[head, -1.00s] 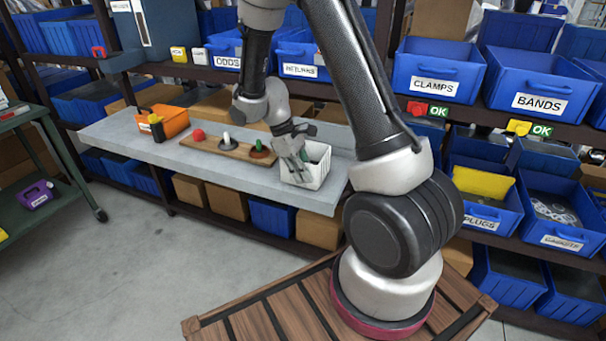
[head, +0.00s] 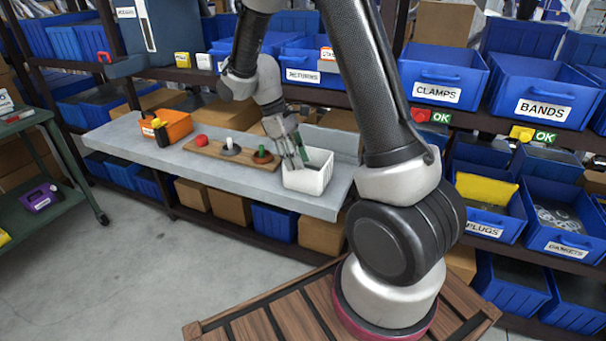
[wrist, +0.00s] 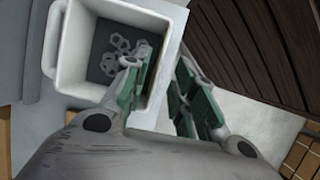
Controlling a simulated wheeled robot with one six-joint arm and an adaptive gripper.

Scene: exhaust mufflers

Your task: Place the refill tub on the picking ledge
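The refill tub is a white open-topped tub (head: 307,180) standing at the right end of a long grey ledge (head: 240,182). In the wrist view the tub (wrist: 66,72) has several small grey ring-like parts (wrist: 122,52) on its dark floor. My gripper (head: 299,158) points down at the tub's rim from the back left. In the wrist view my gripper (wrist: 163,80) has its green-padded fingers apart, one over the tub's inside and one outside, with the tub's wall between them. I cannot tell whether either pad touches the wall.
On the ledge, left of the tub, are a wooden board (head: 225,156) with red, white-grey and green-brown pieces, and an orange bin (head: 176,126) with a black-and-yellow item. A grey upright panel (head: 335,142) stands behind the tub. Blue bins (head: 440,75) fill the shelves.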

